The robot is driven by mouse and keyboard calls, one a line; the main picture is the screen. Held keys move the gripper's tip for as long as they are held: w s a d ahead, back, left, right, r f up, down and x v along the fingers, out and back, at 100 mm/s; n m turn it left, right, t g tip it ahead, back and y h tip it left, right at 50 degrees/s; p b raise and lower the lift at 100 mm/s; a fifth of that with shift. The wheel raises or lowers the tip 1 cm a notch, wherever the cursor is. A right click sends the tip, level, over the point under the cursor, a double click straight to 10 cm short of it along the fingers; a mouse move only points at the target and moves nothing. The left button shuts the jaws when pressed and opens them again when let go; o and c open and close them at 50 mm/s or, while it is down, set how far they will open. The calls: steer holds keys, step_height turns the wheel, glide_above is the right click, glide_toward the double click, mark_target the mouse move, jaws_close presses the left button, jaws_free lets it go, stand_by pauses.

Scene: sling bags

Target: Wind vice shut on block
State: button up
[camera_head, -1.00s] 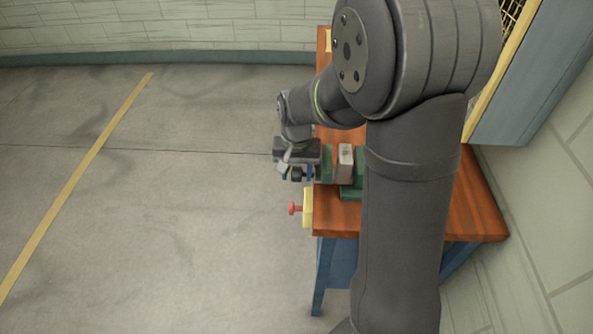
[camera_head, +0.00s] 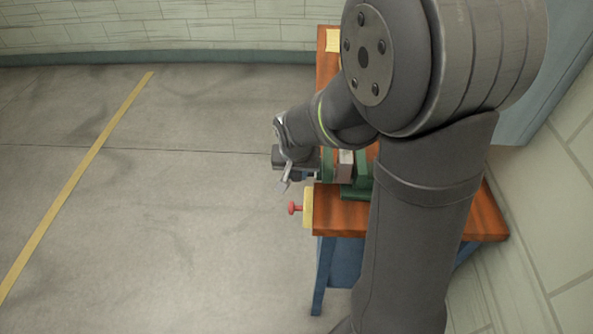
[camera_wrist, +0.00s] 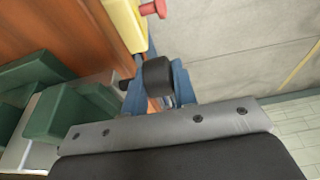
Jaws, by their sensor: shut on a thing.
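The green vice (camera_head: 356,193) sits at the left edge of the wooden bench. A block (camera_head: 344,166) with a pale top stands upright between its jaws. The arm covers part of the vice, and I cannot tell if both jaws touch the block. In the wrist view the vice's green parts (camera_wrist: 57,112) are at left. My gripper (camera_head: 304,173) is at the vice's outer left end, beyond the bench edge. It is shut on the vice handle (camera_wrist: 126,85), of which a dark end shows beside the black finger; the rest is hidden.
The wooden bench (camera_head: 340,220) has blue legs. A yellow plate with a red knob (camera_head: 295,208) projects from its left edge, close in front of my gripper. Open floor lies to the left. A blue-grey cabinet (camera_head: 545,95) stands at right.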

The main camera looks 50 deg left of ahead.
steer(key=shift+s+t+y, duration=0.1)
steer(key=shift+t+y, duration=0.4)
steer(key=shift+d+t+y, duration=0.1)
steer(key=shift+t+y, duration=0.6)
stand_by(0.4)
steer(key=o, duration=1)
steer(key=v, duration=1.7)
steer(key=shift+r, duration=0.2)
